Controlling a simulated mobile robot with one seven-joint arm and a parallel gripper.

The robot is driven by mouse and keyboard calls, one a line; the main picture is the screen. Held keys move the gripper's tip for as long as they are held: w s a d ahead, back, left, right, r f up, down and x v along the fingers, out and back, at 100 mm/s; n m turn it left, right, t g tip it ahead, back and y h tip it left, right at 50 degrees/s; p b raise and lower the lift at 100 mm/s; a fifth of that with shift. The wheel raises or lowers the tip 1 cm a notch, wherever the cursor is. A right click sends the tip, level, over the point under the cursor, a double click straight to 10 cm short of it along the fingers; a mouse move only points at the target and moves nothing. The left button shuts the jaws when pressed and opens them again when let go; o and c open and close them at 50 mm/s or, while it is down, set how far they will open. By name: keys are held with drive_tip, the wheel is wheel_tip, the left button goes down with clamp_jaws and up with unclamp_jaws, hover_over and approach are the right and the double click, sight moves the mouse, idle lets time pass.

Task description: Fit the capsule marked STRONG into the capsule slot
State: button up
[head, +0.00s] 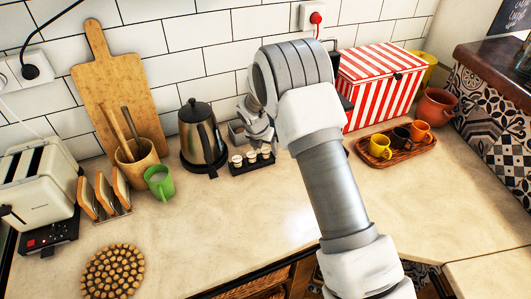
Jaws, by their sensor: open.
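My gripper (262,139) is just behind and above the right end of the row, small and partly covered by my own arm. It is open, and I see nothing held in it. The capsule slot does not show. A dark edge (346,101) between my arm and the striped box belongs to something mostly hidden.
A dark kettle (201,137) stands close left of the holder. A green mug (160,182), toast rack (104,196) and toaster (38,184) are further left. A striped box (382,82) and a wooden tray of cups (396,158) are right. The front middle counter is clear.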

drive_tip(key=shift+w+f, duration=0.1)
drive_tip(key=shift+f, duration=0.2)
clamp_jaws()
drive_tip(key=shift+r, duration=0.1)
